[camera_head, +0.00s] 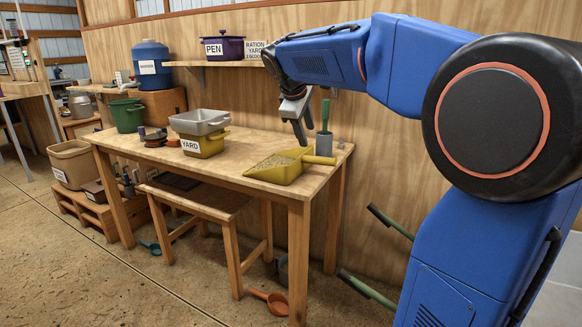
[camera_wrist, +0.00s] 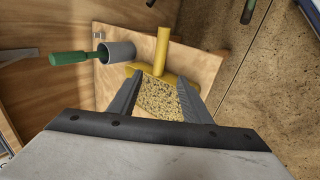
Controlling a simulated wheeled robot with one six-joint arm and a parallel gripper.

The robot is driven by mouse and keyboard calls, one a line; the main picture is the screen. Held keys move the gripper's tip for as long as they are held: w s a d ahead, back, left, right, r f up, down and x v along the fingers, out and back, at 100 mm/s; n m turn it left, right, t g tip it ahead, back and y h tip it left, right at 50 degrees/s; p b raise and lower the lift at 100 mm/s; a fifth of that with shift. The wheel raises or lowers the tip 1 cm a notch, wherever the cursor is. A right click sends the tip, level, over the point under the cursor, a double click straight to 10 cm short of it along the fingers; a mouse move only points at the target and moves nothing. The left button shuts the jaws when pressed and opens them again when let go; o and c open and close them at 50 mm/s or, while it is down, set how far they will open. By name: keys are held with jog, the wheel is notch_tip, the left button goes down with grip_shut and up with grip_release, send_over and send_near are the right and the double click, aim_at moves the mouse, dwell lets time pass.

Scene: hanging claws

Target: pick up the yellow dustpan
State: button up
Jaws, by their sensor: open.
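The yellow dustpan (camera_head: 283,168) lies on the wooden table near its right end, filled with speckled grain. Its handle (camera_head: 318,160) points right. In the wrist view the dustpan's grain-filled pan (camera_wrist: 160,98) shows between my two fingers, with the yellow handle (camera_wrist: 161,48) beyond them. My gripper (camera_head: 301,140) is open and empty, pointing down above the dustpan. It also shows in the wrist view (camera_wrist: 158,84), where its fingers overlap the pan's sides in the picture. I cannot tell whether they touch it. The near part of the pan is hidden by my gripper.
A grey cup (camera_head: 323,145) with a green-handled tool stands just behind the dustpan's handle. A yellow container (camera_head: 203,146) labelled YARD with a grey tray (camera_head: 199,122) on top stands to the left. A shelf (camera_head: 225,64) runs along the wall. The table (camera_head: 215,167) is clear between container and dustpan.

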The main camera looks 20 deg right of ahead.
aim_at(314, 159)
jog(key=x, duration=1.6)
jog(key=shift+c, duration=0.2)
jog(key=c, duration=1)
jog(key=shift+r, duration=0.1)
grip_shut()
jog(key=shift+r, duration=0.15)
